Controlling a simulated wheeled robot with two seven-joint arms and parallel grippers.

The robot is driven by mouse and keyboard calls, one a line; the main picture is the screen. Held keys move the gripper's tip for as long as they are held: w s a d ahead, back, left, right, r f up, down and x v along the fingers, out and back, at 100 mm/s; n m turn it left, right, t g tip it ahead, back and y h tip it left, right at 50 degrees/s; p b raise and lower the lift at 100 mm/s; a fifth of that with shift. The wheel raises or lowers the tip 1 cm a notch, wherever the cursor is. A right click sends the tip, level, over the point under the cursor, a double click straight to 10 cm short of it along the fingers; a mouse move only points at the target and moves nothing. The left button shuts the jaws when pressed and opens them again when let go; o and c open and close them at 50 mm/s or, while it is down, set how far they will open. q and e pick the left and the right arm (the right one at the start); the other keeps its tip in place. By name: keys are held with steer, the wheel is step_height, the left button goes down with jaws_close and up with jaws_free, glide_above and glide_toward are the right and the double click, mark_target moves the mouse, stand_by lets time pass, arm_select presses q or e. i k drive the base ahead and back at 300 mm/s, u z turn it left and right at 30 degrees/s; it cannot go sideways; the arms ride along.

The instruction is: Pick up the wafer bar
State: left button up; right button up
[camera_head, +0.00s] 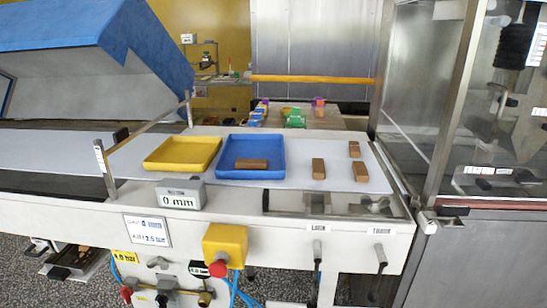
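Several brown wafer bars show in the head view. One wafer bar (251,163) lies flat inside the blue tray (232,174). Another bar (318,169) lies on the white belt (300,183) just right of the blue tray. Two more, a far bar (354,149) and a nearer bar (361,172), lie further right on the belt, apart from each other. Which one the task means cannot be told. Neither of my grippers is in view.
A yellow tray (182,153), empty, sits left of the blue one. A metal-framed glass enclosure (430,90) stands at right. A raised blue-and-white hood (100,50) is at left. A control box with a red button (225,245) juts from the front.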

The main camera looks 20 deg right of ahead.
mark_target(318, 166)
steer(key=u, duration=2.3)
steer(key=i, duration=1.35)
steer(key=z, duration=3.5)
